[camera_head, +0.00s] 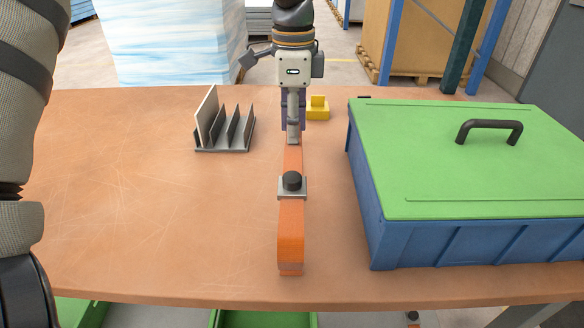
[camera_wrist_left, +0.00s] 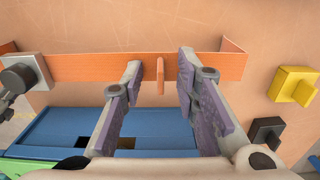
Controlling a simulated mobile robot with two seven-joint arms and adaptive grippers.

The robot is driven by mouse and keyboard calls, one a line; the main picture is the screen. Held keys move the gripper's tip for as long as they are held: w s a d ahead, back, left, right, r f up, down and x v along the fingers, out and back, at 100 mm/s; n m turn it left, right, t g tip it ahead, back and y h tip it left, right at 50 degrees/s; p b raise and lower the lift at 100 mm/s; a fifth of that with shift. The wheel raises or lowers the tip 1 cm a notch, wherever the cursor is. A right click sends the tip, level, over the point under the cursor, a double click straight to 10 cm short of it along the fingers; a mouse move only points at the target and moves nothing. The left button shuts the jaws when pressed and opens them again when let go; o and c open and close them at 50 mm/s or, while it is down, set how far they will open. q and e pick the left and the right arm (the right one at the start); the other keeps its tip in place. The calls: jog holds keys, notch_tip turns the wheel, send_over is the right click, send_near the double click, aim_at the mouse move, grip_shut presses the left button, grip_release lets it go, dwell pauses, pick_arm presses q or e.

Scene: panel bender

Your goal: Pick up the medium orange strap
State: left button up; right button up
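The orange strap (camera_head: 290,232) lies on the brown table, running from below my left gripper toward the front edge. A grey plate with a black knob (camera_head: 292,182) sits on it. The strap crosses the left wrist view (camera_wrist_left: 90,68), with a bent-up end at right and a small upright orange tab (camera_wrist_left: 160,76) near its middle. My left gripper (camera_head: 292,138) is over the strap's far part. In the wrist view its two purple-padded fingers (camera_wrist_left: 159,68) are apart, one on each side of the tab, with gaps to it. My right gripper is not in view.
A blue box with a green handled lid (camera_head: 470,160) stands close on the right. A grey slotted rack (camera_head: 224,132) is at left. A yellow block (camera_head: 318,107) is just behind the gripper. The table's left front is clear. Green bins (camera_head: 262,319) show below the front edge.

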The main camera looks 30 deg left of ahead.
pick_arm(q)
grip_shut()
